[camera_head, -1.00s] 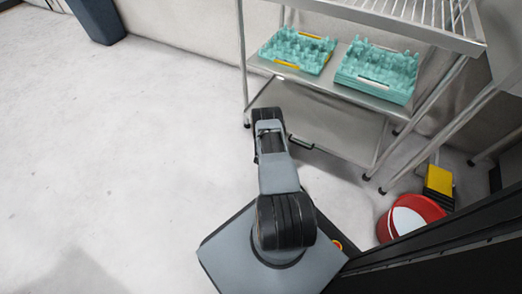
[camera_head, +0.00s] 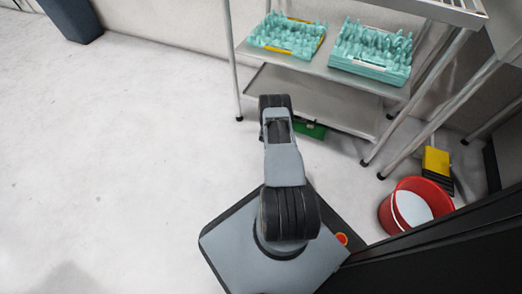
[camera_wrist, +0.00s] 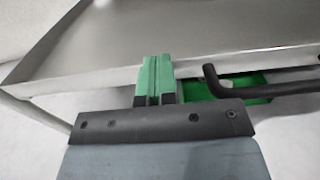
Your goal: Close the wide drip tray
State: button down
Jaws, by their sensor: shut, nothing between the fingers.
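The wide drip tray (camera_head: 345,108) is a flat grey metal tray low in the steel rack, below the egg-tray shelf. In the wrist view its pale top and front edge (camera_wrist: 190,62) cross the picture. My gripper (camera_wrist: 157,72) has green fingers, shut and empty, at that front edge; whether they touch it I cannot tell. A black bar handle (camera_wrist: 262,89) lies just right of the fingers, with a green patch (camera_wrist: 238,84) behind it. In the head view my wrist hides the fingers and part of the tray front.
Teal egg trays (camera_head: 288,36) and a taller teal stack (camera_head: 372,50) stand on the shelf above. A green piece (camera_head: 310,129) shows right of my wrist. A red bucket (camera_head: 432,190) stands at right. The floor at left is clear.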

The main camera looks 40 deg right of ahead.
jog(key=shift+w+d+r, duration=0.2)
jog(key=shift+d+r, duration=0.05)
jog(key=p+v, duration=0.6)
jog(key=v, duration=0.9)
notch_tip(320, 180, up, 42)
jog(key=a+m+g+p, duration=0.1)
jog(key=m+g+p, duration=1.1)
jog(key=p, duration=0.4)
jog(key=s+a+r+m+t+y+p, duration=0.2)
jog(key=a+r+p, duration=0.5)
jog(key=r, duration=0.5)
jog(key=s+a+r+m+t+y+p, duration=0.3)
jog(key=s+a+r+m+y+p, duration=0.2)
jog(key=a+r, duration=0.6)
jog(key=s+a+r+m+t+y+p, duration=0.2)
jog(key=s+a+r+m+y+p, duration=0.2)
jog(key=r, duration=0.9)
jog(key=s+a+y+p, duration=0.3)
jog(key=a+y+p, duration=0.1)
jog(key=a+y, duration=0.1)
jog(key=shift+a+r+p, duration=0.25)
jog(key=shift+r+p, duration=0.05)
jog(key=shift+r, duration=0.1)
